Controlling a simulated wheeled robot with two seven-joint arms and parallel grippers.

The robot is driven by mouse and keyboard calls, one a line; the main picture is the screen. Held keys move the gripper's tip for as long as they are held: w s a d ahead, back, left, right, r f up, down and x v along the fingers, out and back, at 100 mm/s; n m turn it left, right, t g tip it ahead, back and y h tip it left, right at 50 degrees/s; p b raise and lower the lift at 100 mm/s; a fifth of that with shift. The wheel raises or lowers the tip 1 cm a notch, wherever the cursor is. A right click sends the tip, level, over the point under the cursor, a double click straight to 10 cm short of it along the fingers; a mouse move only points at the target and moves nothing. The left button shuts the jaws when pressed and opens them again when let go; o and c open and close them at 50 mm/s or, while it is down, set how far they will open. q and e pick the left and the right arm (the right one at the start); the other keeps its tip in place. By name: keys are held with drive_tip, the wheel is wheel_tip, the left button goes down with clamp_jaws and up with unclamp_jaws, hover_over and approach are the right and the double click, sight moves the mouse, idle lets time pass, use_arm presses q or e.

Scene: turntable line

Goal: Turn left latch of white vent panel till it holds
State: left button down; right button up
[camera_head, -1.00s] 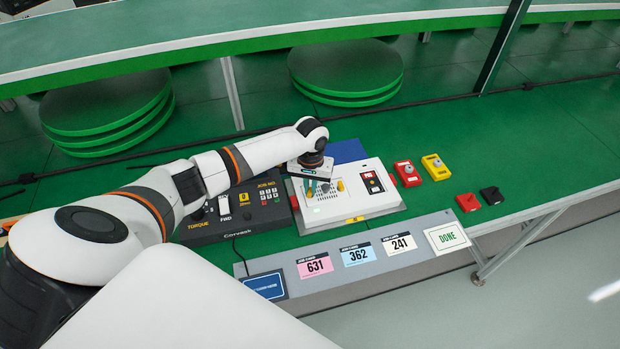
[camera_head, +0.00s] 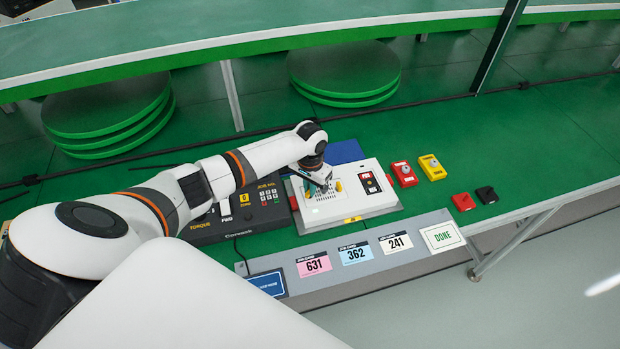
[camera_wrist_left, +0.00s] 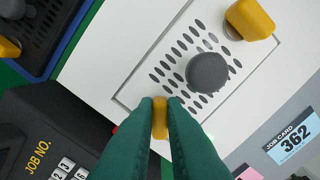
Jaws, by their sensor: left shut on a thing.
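The white vent panel (camera_wrist_left: 130,75) has a slotted vent and a grey round knob (camera_wrist_left: 207,74). In the head view it is part of a white unit (camera_head: 372,199) on the green table. My left gripper (camera_wrist_left: 160,112), with teal fingers, is shut on the left yellow latch (camera_wrist_left: 160,120); the fingers hide its sides. In the head view my left gripper (camera_head: 322,188) is over the vent and covers much of it. The right yellow latch (camera_wrist_left: 250,18) stands at the vent's far end, apart from the fingers. My right gripper is not in view.
A black torque controller (camera_head: 240,214) stands close on the left. A red button box (camera_head: 404,175) and a yellow one (camera_head: 433,168) are to the right. A grey rail with job cards (camera_head: 314,265) runs in front.

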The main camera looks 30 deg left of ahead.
use_arm(q)
drive_tip(key=c, duration=1.5)
unclamp_jaws()
wheel_tip(320, 180, up, 12)
drive_tip(key=shift+r+b, duration=0.1)
drive_tip(key=shift+b, duration=0.25)
drive_tip(key=shift+o, duration=0.7)
